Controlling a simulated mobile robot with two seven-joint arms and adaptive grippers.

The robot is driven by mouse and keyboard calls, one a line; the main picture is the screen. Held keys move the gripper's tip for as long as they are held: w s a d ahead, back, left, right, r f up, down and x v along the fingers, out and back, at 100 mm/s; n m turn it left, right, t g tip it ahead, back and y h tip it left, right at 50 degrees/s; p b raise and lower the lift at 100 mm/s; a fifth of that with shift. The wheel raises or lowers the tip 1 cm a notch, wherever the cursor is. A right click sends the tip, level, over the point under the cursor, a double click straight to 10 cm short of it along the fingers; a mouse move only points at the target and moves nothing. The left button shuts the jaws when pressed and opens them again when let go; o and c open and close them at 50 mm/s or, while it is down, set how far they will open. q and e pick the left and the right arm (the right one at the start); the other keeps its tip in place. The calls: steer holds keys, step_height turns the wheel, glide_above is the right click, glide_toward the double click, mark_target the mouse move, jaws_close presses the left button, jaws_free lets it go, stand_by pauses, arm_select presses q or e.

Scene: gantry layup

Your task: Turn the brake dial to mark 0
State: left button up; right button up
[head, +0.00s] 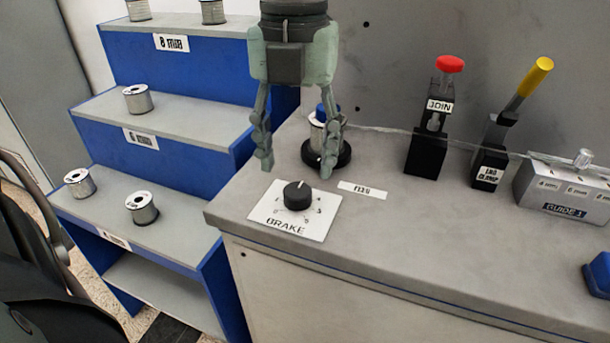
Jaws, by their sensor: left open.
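The brake dial (298,196) is a round black knob with a white pointer line. It sits on a white plate (273,224) marked BRAKE, with small numbers around the knob that are too small to read surely. The pointer line points roughly to the back, slightly right. My left gripper (297,165) hangs above and behind the dial with its fingers pointing down. It is open and empty, and its fingers are apart from the knob in the picture. My right gripper does not show.
A spool (318,132) with a blue top stands on a black round base behind the dial, partly hidden by a finger. The red-topped JOIN device (428,145), yellow END CLAMP lever (529,84) and GUIDE block (563,190) stand right. Blue-grey stepped shelves (187,105) hold spools at left.

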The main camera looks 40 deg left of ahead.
mark_target(297, 190)
arm_select(q)
step_height(297, 190, down, 3)
steer(key=shift+s+f, duration=0.1)
steer(key=shift+f+b, duration=0.35)
steer(key=shift+f, duration=0.8)
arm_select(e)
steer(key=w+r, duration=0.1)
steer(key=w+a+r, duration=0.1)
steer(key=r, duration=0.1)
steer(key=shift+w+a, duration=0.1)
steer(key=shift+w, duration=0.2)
arm_select(q)
steer(key=c, duration=1.1)
